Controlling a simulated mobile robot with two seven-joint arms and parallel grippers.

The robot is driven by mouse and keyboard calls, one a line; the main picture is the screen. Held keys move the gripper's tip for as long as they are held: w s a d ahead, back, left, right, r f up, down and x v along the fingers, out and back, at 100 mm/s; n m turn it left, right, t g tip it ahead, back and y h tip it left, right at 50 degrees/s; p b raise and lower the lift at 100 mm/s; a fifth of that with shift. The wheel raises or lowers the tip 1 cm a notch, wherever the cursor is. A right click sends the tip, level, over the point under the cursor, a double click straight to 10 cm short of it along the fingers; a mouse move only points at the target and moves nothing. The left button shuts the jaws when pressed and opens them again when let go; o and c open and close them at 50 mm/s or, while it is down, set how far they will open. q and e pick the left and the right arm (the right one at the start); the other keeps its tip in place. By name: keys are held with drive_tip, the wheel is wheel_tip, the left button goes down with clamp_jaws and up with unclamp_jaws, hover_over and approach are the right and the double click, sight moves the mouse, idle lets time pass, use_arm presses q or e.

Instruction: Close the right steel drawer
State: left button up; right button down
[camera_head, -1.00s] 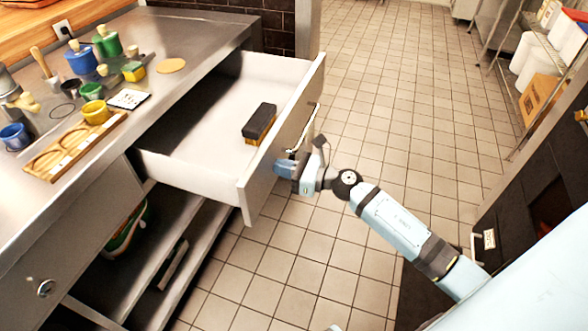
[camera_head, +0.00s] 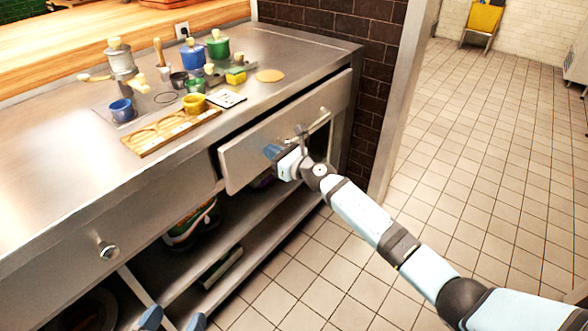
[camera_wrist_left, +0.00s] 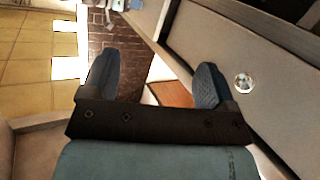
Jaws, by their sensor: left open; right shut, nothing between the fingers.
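The right steel drawer (camera_head: 245,158) is almost shut in the head view. Its front stands slightly out from the counter, with a narrow dark gap along the top. The drawer's inside is hidden. My right gripper (camera_head: 272,152) is shut and empty, its fingertips at the drawer front, left of the handle; exact contact is hard to tell. My left gripper (camera_head: 173,319) is open at the bottom edge, low before the cabinet. In the left wrist view its open fingers (camera_wrist_left: 155,82) hold nothing.
The steel counter (camera_head: 65,185) carries pots, a wooden tray (camera_head: 172,132) and a yellow-green sponge (camera_head: 236,76). The left drawer has a round knob (camera_head: 108,250). Open shelves (camera_head: 255,232) lie below.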

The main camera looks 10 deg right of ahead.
drive_tip(key=b+x, duration=0.1)
drive_tip(key=x, duration=0.4)
drive_tip(key=shift+b, duration=0.4)
drive_tip(key=shift+w+r, duration=0.15)
use_arm(q)
drive_tip(key=r, duration=0.1)
drive_tip(key=d+r+t+h, duration=0.1)
drive_tip(key=r, duration=0.1)
drive_tip(key=d+r+t+h, duration=0.1)
drive_tip(key=r, duration=0.1)
drive_tip(key=shift+w+d, duration=0.15)
use_arm(e)
drive_tip(key=shift+r, duration=0.15)
